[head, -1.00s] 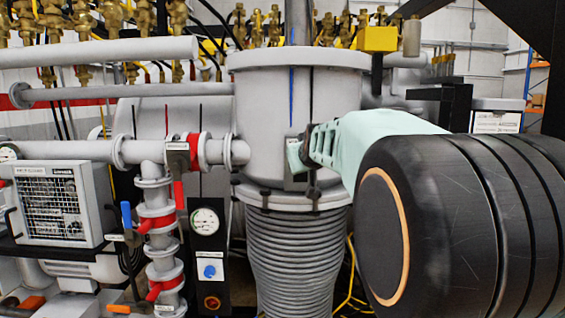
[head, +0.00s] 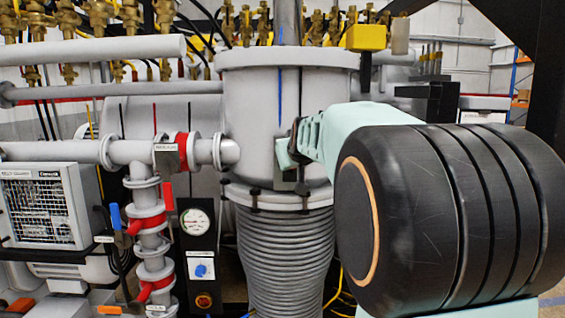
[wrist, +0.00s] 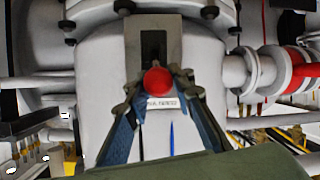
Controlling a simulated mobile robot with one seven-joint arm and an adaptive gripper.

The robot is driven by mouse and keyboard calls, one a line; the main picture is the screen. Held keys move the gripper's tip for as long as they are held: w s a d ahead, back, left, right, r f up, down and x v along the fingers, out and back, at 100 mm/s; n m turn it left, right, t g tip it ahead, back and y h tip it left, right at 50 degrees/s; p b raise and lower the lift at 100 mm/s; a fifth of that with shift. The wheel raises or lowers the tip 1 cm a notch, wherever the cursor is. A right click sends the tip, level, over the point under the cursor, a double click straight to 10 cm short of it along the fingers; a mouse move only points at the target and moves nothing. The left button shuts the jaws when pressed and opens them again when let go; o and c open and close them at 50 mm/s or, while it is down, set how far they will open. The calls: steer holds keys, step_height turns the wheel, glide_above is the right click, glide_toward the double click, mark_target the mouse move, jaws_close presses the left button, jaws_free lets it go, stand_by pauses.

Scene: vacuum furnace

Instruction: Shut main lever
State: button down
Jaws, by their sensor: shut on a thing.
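The main lever's round red knob (wrist: 158,82) shows in the wrist view between the fingertips of my gripper (wrist: 158,88). My gripper is shut on it. Behind the knob is a grey slotted plate (wrist: 135,28) on the big grey cylinder, with a small white label (wrist: 162,103) just below the knob. In the head view my gripper (head: 288,150) reaches in from the right to the front of the grey cylinder (head: 250,110). The plate's lower part (head: 288,180) shows beneath the fingers. The knob is hidden there behind my gripper.
A ribbed grey bellows (head: 285,255) hangs under the cylinder. To the left are pipes with red clamps (head: 150,222), a blue-handled valve (head: 116,216) and a gauge panel (head: 195,222). A yellow block (head: 364,37) is above my arm.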

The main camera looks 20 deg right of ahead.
steer(key=shift+d+r, duration=0.2)
steer(key=shift+r, duration=0.2)
steer(key=c, duration=2.1)
jaws_free()
steer(key=o, duration=0.4)
steer(key=shift+s, duration=0.2)
steer(key=shift+o, duration=0.2)
steer(key=shift+w+a+f, duration=0.1)
steer(key=shift+f, duration=0.15)
step_height(320, 180, up, 10)
steer(key=shift+r, duration=0.1)
